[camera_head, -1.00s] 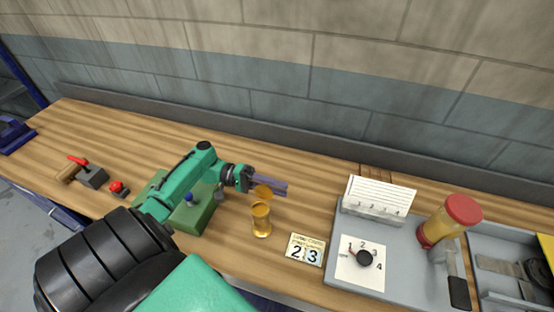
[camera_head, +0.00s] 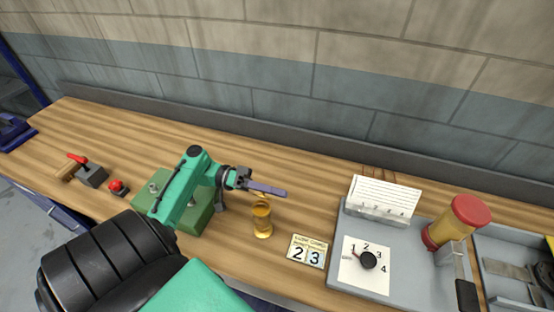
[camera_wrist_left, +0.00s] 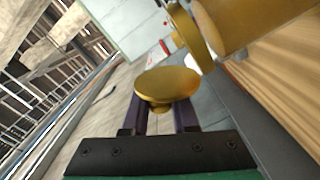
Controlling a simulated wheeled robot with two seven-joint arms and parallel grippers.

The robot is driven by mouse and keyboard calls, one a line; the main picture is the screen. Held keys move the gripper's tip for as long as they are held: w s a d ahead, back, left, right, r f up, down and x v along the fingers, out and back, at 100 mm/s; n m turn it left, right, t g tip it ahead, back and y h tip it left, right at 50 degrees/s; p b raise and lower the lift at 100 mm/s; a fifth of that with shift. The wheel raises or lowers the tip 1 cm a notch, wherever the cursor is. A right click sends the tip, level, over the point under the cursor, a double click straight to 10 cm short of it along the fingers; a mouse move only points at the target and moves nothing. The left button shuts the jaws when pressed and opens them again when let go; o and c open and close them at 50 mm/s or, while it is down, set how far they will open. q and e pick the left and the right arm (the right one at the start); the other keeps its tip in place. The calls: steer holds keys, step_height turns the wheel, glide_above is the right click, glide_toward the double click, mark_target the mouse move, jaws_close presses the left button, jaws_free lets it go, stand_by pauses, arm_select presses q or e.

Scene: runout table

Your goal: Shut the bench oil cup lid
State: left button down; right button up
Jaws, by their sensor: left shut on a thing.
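The brass oil cup (camera_head: 262,226) stands upright near the table's front edge. Its lid (camera_wrist_left: 168,84) is a round gold disc in the left wrist view, at the ends of my fingers and apart from the cup body (camera_wrist_left: 235,22). My left gripper (camera_head: 268,190) is just above the cup in the head view, its purple fingers shut on the lid. The fingers mostly hide the lid in the head view, so its exact angle is hard to tell there. My right gripper is not in view.
A number card (camera_head: 307,251) lies right of the cup. A grey tray (camera_head: 410,285) farther right holds a dial and a red-capped jar (camera_head: 456,222). A green block (camera_head: 195,218) is under my left arm, with a red button (camera_head: 118,187) farther left. The wood behind the cup is clear.

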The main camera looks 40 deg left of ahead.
arm_select(q)
steer(key=shift+s+d+f+m+b, duration=0.3)
steer(key=shift+s+m+b, duration=0.35)
steer(key=shift+m+b, duration=1.5)
steer(key=shift+s+d+f+m+b, duration=0.15)
steer(key=shift+s+f+m+b, duration=0.35)
steer(key=shift+m+b, duration=1.65)
steer(key=shift+s+d+f+m+b, duration=0.25)
steer(key=shift+s+m+b, duration=0.5)
steer(key=shift+m+b, duration=1.4)
steer(key=shift+n, duration=0.25)
steer(key=c, duration=0.7)
jaws_free()
steer(key=shift+r, duration=0.1)
step_height(320, 180, up, 20)
steer(key=b, duration=0.3)
